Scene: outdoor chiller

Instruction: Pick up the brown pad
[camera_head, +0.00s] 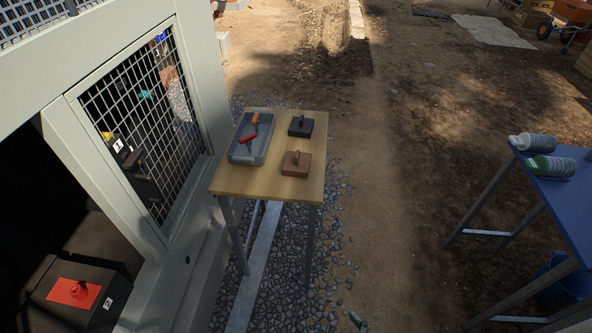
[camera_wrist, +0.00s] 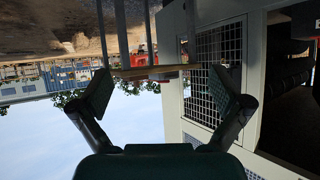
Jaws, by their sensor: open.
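The brown pad (camera_head: 296,164) is a flat square block with an upright handle. It sits on the front right part of a small wooden table (camera_head: 232,185). A similar black pad (camera_head: 301,126) sits just behind it. My gripper (camera_wrist: 167,88) shows only in the wrist view, with its two fingers spread wide and nothing between them. The wrist picture is upside down; the edge of a wooden top (camera_wrist: 150,71) shows beyond the fingers, well away from them. The brown pad cannot be made out in the wrist view.
A grey tray (camera_head: 237,155) with red and orange-handled tools fills the table's left side. A grey cabinet with a mesh door (camera_head: 145,115) stands close on the left. A blue table (camera_head: 566,205) with two ribbed bottles (camera_head: 553,167) is at right. Open ground lies between the tables.

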